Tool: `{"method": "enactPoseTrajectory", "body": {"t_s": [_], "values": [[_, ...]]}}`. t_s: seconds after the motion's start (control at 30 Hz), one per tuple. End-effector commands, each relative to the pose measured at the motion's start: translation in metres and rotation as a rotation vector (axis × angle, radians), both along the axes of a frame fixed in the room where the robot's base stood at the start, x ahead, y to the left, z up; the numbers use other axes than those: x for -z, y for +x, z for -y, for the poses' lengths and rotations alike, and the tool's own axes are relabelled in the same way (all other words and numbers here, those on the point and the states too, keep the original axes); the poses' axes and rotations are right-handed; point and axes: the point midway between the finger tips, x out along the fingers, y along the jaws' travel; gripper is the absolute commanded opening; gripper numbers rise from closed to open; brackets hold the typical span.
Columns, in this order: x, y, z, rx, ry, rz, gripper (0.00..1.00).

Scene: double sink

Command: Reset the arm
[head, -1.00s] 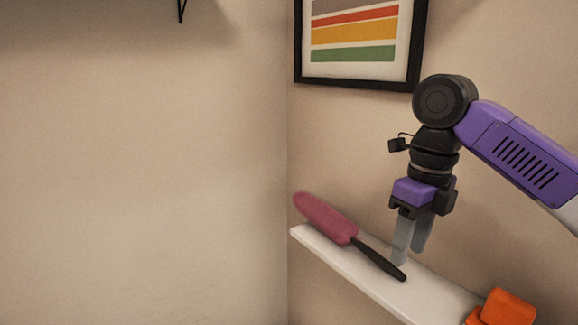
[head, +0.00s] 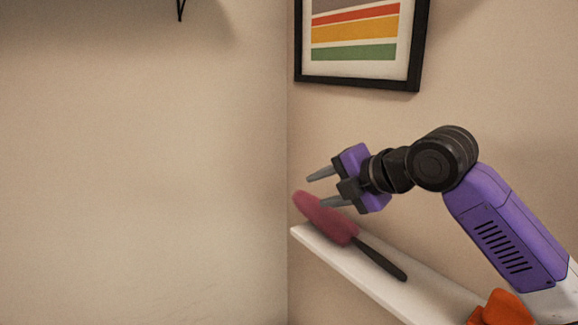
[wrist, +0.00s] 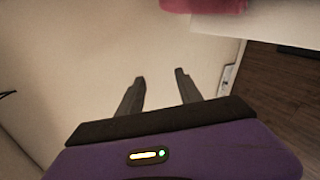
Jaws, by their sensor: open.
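My gripper (head: 322,188) is open and empty in the head view, its two grey fingers spread and pointing left. It is in front of the wall and appears above the shelf, near the pink end of a pink tool with a black handle (head: 326,217). That tool lies on the white shelf (head: 385,297). In the wrist view my open fingers (wrist: 160,90) show with nothing between them. Part of something pink (wrist: 205,5) shows at the top edge there.
An orange object (head: 503,307) sits at the shelf's near right end, close to my arm. A framed striped picture (head: 358,42) hangs on the wall above. The wrist view shows a wooden floor (wrist: 275,95) at right.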

Motion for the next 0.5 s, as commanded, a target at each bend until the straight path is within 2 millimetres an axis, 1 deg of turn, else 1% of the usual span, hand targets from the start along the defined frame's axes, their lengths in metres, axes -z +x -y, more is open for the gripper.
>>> {"method": "enactPoseTrajectory", "body": {"t_s": [0.03,0.1,0.2,0.3,0.37,0.5], "values": [[0.001,-0.002,-0.012,0.036,0.135,-0.001,0.42],[-0.004,-0.003,-0.021,0.089,0.314,-0.002,0.42],[-0.008,-0.008,-0.028,0.155,0.557,-0.015,0.42],[-0.009,-0.016,-0.029,0.210,0.785,-0.034,0.42],[-0.007,-0.022,-0.025,0.241,0.914,-0.047,0.42],[0.002,-0.040,-0.012,0.309,1.194,-0.079,0.42]]}}
